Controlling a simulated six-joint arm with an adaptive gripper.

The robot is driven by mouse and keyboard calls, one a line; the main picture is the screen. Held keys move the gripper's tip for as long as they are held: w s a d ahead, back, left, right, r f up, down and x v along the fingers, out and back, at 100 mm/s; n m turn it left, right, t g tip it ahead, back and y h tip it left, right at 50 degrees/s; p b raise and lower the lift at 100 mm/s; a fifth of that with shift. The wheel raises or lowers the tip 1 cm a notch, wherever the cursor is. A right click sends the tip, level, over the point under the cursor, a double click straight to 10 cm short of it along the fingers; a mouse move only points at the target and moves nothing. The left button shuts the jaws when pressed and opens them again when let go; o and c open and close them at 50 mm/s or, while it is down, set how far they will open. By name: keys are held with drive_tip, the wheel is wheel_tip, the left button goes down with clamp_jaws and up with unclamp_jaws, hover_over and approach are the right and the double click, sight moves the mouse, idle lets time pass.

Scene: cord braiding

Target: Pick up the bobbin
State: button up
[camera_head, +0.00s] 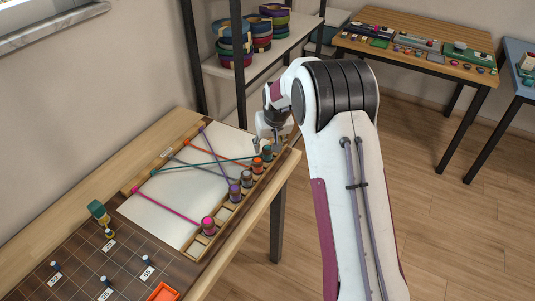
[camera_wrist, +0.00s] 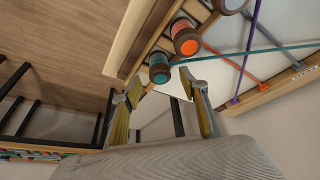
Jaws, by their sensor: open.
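My gripper (camera_head: 269,144) is open and empty at the far end of the bobbin rack. The wrist view shows its two fingers (camera_wrist: 160,92) spread apart, with a teal bobbin (camera_wrist: 159,74) just beyond and between the tips, not gripped. In the head view the teal bobbin (camera_head: 267,154) stands last in the row, close under the gripper.
The wooden rack (camera_wrist: 143,40) edges the board. A dark gridded mat (camera_head: 80,260) holds small pegs, a green-topped tool (camera_head: 99,212) and an orange tray (camera_head: 163,292). A shelf (camera_head: 262,62) with cord rolls stands behind, its post near my arm.

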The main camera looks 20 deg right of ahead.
drive_tip(key=shift+x, duration=1.35)
drive_tip(key=c, duration=1.2)
